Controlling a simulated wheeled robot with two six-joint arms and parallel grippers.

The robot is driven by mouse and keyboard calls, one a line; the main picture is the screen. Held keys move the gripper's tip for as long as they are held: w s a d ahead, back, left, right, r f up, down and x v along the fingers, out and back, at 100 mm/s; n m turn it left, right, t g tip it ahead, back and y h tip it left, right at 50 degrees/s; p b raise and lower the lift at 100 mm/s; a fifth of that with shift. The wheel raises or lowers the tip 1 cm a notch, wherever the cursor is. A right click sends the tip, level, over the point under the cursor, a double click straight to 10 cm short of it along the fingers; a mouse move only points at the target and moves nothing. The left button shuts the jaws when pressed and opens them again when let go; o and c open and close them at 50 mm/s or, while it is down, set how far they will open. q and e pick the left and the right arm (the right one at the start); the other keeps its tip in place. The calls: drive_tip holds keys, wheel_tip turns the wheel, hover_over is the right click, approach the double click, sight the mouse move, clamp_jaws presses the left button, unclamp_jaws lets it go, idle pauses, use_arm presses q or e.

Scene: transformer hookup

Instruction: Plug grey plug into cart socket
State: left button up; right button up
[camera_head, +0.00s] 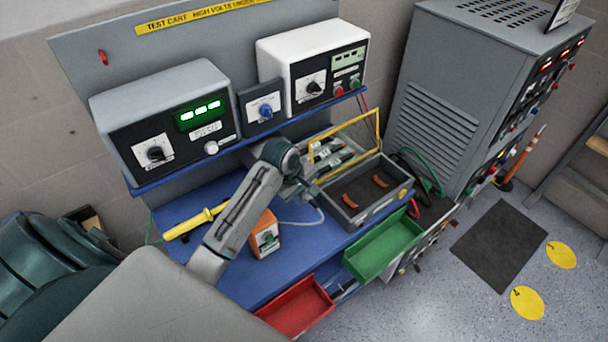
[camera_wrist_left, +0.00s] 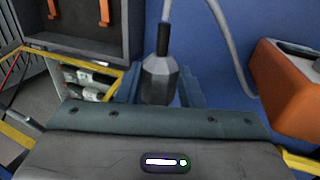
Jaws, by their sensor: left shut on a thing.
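The grey plug (camera_wrist_left: 160,78), a faceted body with a black collar, sits between the fingers of my left gripper (camera_wrist_left: 160,97) in the left wrist view. A pale grey cable (camera_wrist_left: 232,50) loops near it; the same cable shows in the head view (camera_head: 312,218). In the head view my left gripper (camera_head: 298,188) is low over the blue worktop of the test cart (camera_head: 225,268), just left of the open grey case. The plug is hidden there behind my wrist. I cannot pick out the cart socket in either view. My right gripper is not in view.
The open grey case (camera_head: 346,207) with orange handles has a yellow frame (camera_head: 378,122). An orange box (camera_head: 266,240) and yellow tool (camera_head: 192,224) lie nearby. Green (camera_head: 385,246) and red (camera_head: 297,308) bins hang in front. Instruments (camera_head: 165,122) stand on the shelf above.

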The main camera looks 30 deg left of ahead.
use_arm(q)
drive_tip(key=shift+s+d+r, duration=0.2)
drive_tip(key=shift+r, duration=0.05)
drive_tip(key=shift+s+d, duration=0.15)
drive_tip(key=shift+t, duration=0.3)
drive_tip(key=shift+w+a+f, duration=0.1)
drive_tip(key=shift+w+a, duration=0.3)
drive_tip(key=shift+a, duration=0.35)
drive_tip(key=shift+w+a, duration=0.35)
drive_tip(key=shift+a, duration=0.5)
drive_tip(key=shift+w+a, duration=0.3)
drive_tip(key=shift+a, duration=0.55)
drive_tip(key=shift+w+a, duration=0.25)
drive_tip(key=shift+a, duration=0.2)
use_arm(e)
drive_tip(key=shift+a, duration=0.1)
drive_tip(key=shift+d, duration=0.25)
use_arm(q)
drive_tip(key=shift+a, duration=0.15)
drive_tip(key=shift+w+a, duration=0.35)
drive_tip(key=shift+a, duration=0.55)
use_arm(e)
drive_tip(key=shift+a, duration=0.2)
